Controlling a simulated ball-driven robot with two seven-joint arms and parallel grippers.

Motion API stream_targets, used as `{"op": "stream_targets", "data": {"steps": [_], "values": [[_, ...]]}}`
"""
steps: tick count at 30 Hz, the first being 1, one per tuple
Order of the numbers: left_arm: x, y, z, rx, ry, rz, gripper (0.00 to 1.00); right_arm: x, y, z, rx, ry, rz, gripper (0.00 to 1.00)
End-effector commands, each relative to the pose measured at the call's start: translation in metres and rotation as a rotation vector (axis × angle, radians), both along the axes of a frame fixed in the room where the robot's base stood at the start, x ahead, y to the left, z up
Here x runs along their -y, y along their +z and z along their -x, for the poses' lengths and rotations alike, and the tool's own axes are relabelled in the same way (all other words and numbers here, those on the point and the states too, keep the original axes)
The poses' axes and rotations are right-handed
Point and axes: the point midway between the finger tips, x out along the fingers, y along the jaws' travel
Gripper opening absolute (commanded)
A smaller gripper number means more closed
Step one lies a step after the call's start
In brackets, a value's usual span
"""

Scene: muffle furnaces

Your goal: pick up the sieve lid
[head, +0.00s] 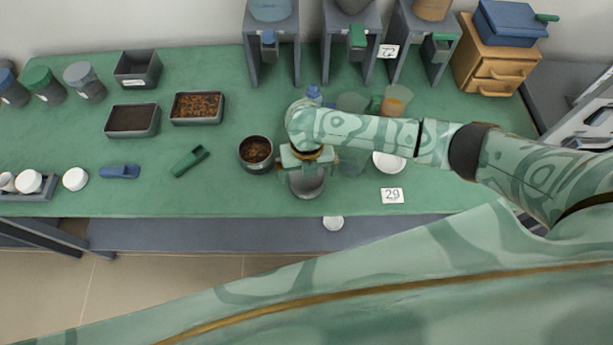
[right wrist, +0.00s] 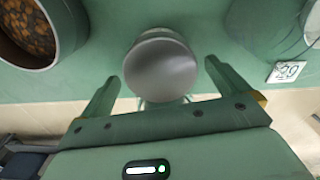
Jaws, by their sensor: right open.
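The sieve lid looks like the round grey metal disc (head: 307,184) near the front of the green bench; it also shows in the right wrist view (right wrist: 160,70), on top of a short round body. My right gripper (right wrist: 161,72) is open, with one finger on each side of the disc and a gap to each. In the head view my right gripper (head: 304,160) is over the back of the disc, and my wrist hides part of it. My left gripper is not in view.
A grey pot with brown grains (head: 256,151) stands close to the left of the disc. A white dish (head: 389,162) and a card marked 29 (head: 392,195) are to the right. A green scoop (head: 190,161) lies further left. Grey stands (head: 272,45) are behind.

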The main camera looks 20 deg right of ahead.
Motion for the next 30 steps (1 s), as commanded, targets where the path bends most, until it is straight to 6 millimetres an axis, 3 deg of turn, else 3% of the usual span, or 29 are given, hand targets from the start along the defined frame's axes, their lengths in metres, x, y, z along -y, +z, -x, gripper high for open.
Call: {"op": "stream_targets", "data": {"steps": [6,11,12,23,29,30], "values": [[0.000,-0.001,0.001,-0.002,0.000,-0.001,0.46,0.000,-0.002,0.000,0.001,0.000,-0.001,1.00],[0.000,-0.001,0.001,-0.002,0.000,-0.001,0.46,0.000,-0.002,0.000,0.001,0.000,-0.001,0.58],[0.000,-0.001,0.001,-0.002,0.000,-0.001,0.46,0.000,-0.002,0.000,0.001,0.000,-0.001,0.56],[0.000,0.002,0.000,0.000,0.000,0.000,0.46,0.000,0.004,-0.001,0.002,0.001,-0.001,0.56],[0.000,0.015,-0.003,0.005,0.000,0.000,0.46,0.000,0.034,-0.001,0.004,0.002,-0.001,0.56],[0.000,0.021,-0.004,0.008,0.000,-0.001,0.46,-0.001,0.043,0.006,0.002,0.003,-0.002,0.56]]}}
